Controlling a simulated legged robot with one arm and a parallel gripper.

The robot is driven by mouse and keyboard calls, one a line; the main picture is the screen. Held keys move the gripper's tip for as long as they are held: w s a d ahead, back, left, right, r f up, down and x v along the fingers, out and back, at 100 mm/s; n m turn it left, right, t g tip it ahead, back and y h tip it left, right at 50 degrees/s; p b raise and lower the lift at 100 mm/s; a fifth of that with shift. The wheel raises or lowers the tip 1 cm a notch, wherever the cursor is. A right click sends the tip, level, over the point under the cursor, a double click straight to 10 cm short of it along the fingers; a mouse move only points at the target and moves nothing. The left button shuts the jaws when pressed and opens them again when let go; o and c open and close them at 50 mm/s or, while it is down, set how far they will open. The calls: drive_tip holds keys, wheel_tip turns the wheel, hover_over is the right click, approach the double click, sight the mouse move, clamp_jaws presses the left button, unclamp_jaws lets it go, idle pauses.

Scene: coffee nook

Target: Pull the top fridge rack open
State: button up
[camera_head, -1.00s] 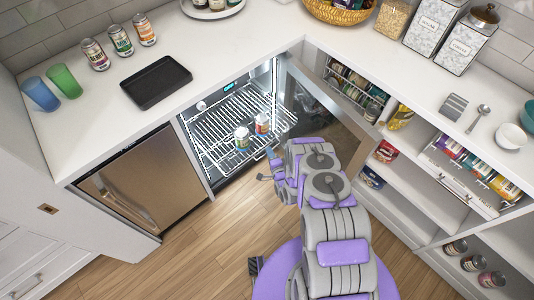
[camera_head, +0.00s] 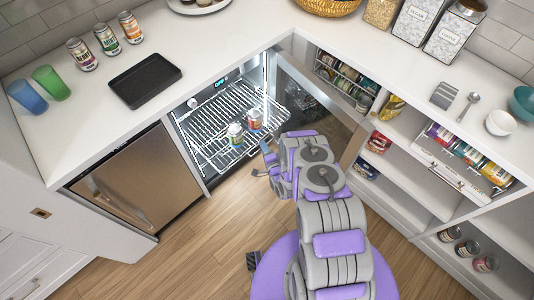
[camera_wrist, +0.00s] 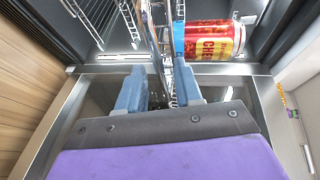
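The open fridge holds a top wire rack (camera_head: 213,122), seen in the head view. A white-and-green can (camera_head: 235,136) and a red can (camera_head: 255,119) stand on it. My gripper (camera_head: 264,158) is at the rack's front edge, low beside the cans. In the wrist view my gripper (camera_wrist: 159,88) has its two blue fingers apart, with a chrome rack rail (camera_wrist: 156,42) running into the gap between them. I cannot tell whether they touch the rail. The red can (camera_wrist: 210,40) lies just beyond the right finger in that view.
The fridge's glass door (camera_head: 318,108) stands open to the right of the rack, close to my arm. A closed steel appliance (camera_head: 130,180) is on the left. Open shelves (camera_head: 400,180) with cans and packets are on the right. The wooden floor (camera_head: 200,245) in front is clear.

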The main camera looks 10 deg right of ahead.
drive_tip(key=b+v, duration=0.1)
drive_tip(key=v, duration=1.6)
drive_tip(key=shift+s+d+r, duration=0.1)
drive_tip(key=shift+d, duration=0.05)
idle(0.6)
